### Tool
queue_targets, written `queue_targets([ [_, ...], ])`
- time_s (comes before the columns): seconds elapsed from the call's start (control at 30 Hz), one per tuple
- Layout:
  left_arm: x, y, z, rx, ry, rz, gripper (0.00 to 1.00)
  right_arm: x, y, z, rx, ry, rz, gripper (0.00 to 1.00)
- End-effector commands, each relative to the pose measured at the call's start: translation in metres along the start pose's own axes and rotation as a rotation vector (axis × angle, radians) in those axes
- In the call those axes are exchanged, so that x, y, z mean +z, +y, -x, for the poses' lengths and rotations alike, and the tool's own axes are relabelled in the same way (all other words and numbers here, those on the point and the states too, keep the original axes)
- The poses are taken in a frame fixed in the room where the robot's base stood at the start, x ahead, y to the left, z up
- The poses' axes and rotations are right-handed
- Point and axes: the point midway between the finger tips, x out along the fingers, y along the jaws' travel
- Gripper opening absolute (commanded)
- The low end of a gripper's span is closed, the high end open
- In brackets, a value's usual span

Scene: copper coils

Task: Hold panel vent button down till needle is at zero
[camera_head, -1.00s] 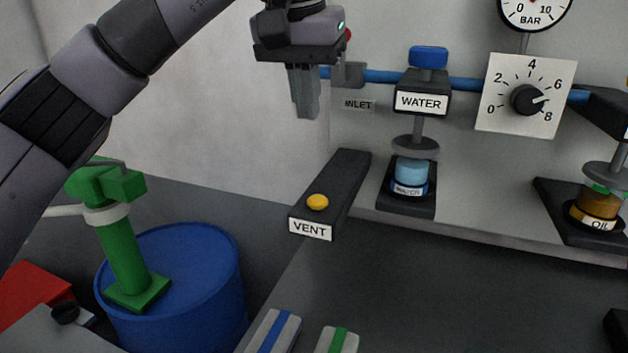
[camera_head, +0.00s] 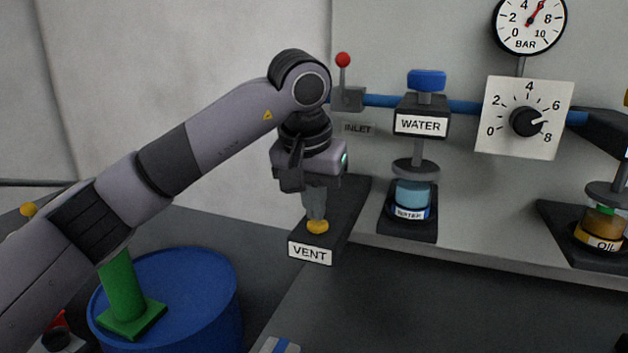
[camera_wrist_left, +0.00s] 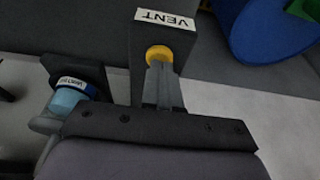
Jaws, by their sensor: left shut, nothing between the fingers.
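The yellow vent button (camera_head: 318,228) sits on the front end of a dark block labelled VENT (camera_head: 310,252). My left gripper (camera_head: 316,219) is shut and empty, pointing down with its fingertips at the top of the button. In the left wrist view the fingertips (camera_wrist_left: 158,66) overlap the edge of the yellow button (camera_wrist_left: 158,53). I cannot tell how far the button is pressed. The round BAR gauge (camera_head: 522,32) is at the top right, and its red needle points up and right, near 6. My right gripper is not in view.
A red-tipped inlet lever (camera_head: 343,61) stands behind my left wrist. The water station (camera_head: 421,124) is to the right, then a dial (camera_head: 525,121) and the oil jar (camera_head: 600,228). A blue drum (camera_head: 200,290) is at lower left. The dark bench front is mostly clear.

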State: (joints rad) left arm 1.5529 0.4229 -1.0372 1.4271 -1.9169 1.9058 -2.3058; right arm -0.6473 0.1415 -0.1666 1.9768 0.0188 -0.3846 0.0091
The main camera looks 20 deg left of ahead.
Motion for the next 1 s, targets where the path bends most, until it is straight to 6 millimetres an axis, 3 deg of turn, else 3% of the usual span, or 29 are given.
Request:
queue_targets([
  [0.43, 0.002, 0.000, -0.005, 0.000, 0.000, 0.000, 0.00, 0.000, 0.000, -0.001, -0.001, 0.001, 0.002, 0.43],
  [0.7, 0.008, -0.001, -0.028, -0.003, -0.003, 0.002, 0.00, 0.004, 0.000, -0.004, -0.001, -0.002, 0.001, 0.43],
  [1.0, 0.010, 0.000, -0.031, -0.003, -0.012, 0.000, 0.00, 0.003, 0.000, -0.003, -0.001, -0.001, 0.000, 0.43],
])
